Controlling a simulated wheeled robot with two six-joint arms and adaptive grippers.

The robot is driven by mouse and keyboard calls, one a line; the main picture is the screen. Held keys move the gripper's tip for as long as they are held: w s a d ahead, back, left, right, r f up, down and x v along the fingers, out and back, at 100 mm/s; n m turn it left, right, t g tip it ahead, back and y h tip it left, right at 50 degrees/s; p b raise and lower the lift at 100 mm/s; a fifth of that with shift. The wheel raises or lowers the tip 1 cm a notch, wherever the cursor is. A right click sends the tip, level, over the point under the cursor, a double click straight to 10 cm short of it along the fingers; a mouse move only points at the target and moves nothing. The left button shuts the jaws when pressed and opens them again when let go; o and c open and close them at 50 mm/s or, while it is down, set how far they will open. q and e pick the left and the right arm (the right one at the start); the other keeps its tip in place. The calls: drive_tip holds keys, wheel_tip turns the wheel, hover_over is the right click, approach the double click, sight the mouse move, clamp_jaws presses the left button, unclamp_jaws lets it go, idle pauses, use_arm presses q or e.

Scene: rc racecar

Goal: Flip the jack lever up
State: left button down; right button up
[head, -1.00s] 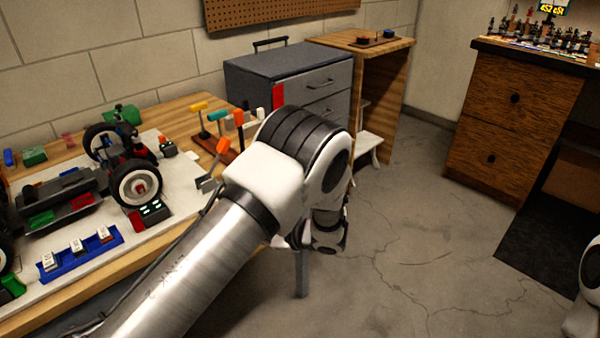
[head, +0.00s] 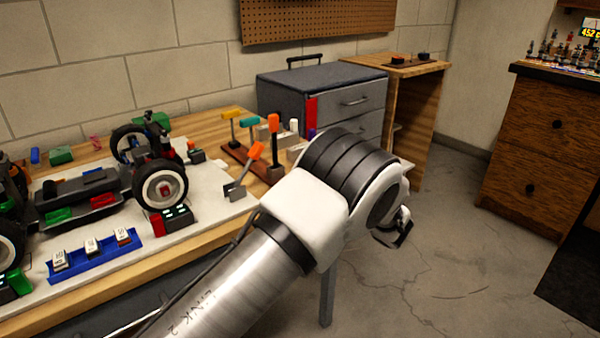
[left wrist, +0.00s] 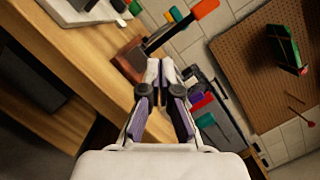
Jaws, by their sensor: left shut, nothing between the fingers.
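A lever with an orange grip (head: 256,151) leans up and to the right from a grey bracket (head: 235,190) at the right end of the white board. I cannot tell for sure that it is the jack lever. Behind it, a brown block (head: 238,160) carries upright levers with yellow, teal and orange tops. In the left wrist view, an orange-tipped dark lever (left wrist: 204,9) rises from a brown block (left wrist: 131,62), just beyond my left gripper (left wrist: 160,64). The gripper is shut and empty, apart from the lever. In the head view my arm mostly hides it. My right gripper is out of view.
The car chassis with black-and-white wheels (head: 160,187) stands on the white board (head: 205,205). A blue tray (head: 95,258) holds small blocks. A grey drawer cabinet (head: 285,95) stands behind the wooden table. Open floor lies to the right.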

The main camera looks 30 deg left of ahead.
sight(247, 168)
use_arm(q)
drive_tip(key=b+x, duration=0.1)
drive_tip(key=x, duration=0.6)
drive_tip(key=shift+a, duration=0.35)
drive_tip(key=shift+s+a+r, duration=0.35)
drive_tip(key=shift+s+r, duration=0.25)
drive_tip(key=shift+s+a+r, duration=0.3)
drive_tip(key=shift+s+r, duration=0.3)
drive_tip(key=shift+s, duration=0.05)
drive_tip(key=shift+s+a+r, duration=0.1)
drive_tip(key=shift+s+r, duration=0.05)
drive_tip(key=shift+s, duration=0.05)
